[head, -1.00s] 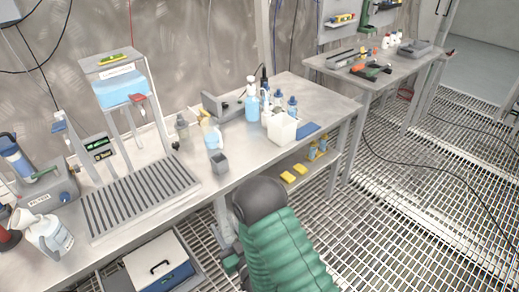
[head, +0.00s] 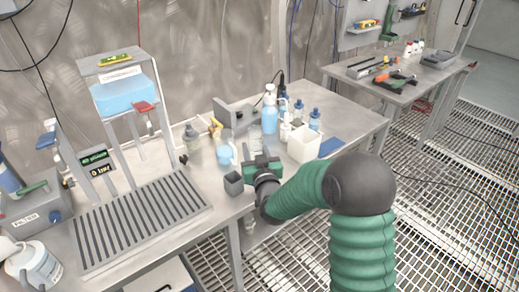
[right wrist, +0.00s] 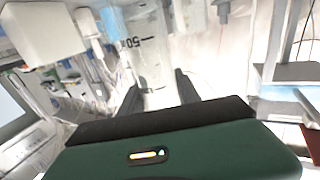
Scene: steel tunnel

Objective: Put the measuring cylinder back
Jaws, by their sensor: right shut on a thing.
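My right gripper (head: 262,160) is at the front part of the bench, beside the grey square cup (head: 233,183). In the right wrist view its two dark fingers (right wrist: 158,92) are shut on the measuring cylinder (right wrist: 147,55), a clear vessel with dark scale marks and a "50". My left gripper is not in view.
A jug with blue liquid (head: 225,154) and a capped bottle (head: 193,147) stand left of the gripper. A white container (head: 303,147) and blue bottles (head: 269,113) stand to the right. A slatted drain rack (head: 140,215) lies left, under the blue tank (head: 124,95).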

